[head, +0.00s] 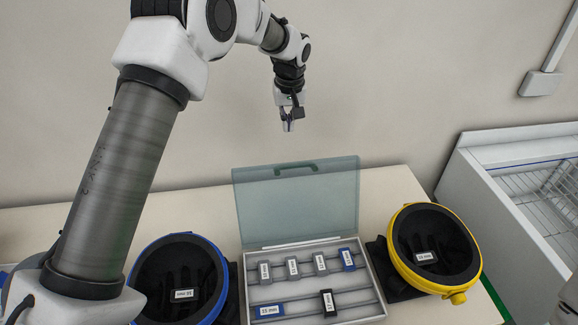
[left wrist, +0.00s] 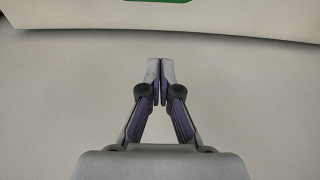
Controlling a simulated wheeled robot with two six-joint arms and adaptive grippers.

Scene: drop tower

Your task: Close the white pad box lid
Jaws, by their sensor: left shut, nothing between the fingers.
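The white pad box (head: 352,318) lies on the table with its clear greenish lid (head: 300,212) open. The lid stands nearly upright at the back of the box and has a dark handle (head: 296,168) on its top edge. Several small labelled blocks lie inside the box. My left gripper (head: 289,126) hangs above the lid's top edge, pointing down and apart from it. In the left wrist view its fingertips (left wrist: 160,68) meet, with nothing between them. My right gripper is not in view.
A white cabinet with wire baskets (head: 545,205) is at the right. A plain wall (head: 400,80) rises behind the table.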

